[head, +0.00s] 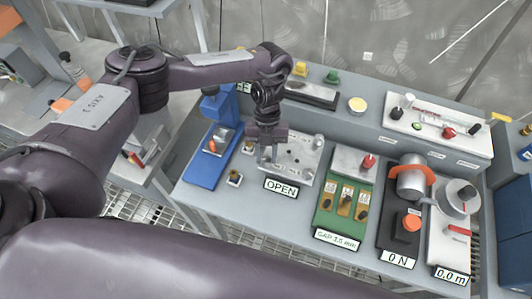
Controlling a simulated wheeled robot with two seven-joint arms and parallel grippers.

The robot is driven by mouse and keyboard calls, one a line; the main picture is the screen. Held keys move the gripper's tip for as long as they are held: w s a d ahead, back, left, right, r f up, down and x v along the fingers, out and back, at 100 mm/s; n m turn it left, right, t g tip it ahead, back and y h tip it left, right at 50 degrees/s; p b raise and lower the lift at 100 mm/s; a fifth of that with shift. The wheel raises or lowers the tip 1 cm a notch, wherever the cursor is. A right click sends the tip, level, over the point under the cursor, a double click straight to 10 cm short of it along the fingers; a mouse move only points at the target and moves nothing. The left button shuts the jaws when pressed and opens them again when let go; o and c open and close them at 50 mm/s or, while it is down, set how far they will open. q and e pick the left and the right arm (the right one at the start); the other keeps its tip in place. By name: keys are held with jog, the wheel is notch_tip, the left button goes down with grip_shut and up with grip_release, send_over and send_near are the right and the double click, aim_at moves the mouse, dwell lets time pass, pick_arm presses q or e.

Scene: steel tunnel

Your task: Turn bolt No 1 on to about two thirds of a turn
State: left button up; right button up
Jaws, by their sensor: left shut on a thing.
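My left gripper (267,154) points down over the left part of a grey metal plate (300,172) on the bench. Its fingers are shut at a bolt there. The gripper covers this bolt, and I cannot read a number on it, so I cannot tell how far it is turned. A sign reading "OPEN" (282,188) stands at the plate's front edge. My right gripper is not in view.
To the right are a green gauge board (327,216), a dark unit with an orange knob (411,222) and a white dial unit (449,240). A raised shelf runs behind.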

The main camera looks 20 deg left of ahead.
pick_arm(q)
jog(key=shift+w, duration=0.1)
dwell(0.3)
jog(key=o, duration=1)
jog(key=b+v, duration=0.1)
jog(key=v, duration=0.6)
jog(key=shift+w+r, duration=0.1)
jog(key=shift+r, duration=0.25)
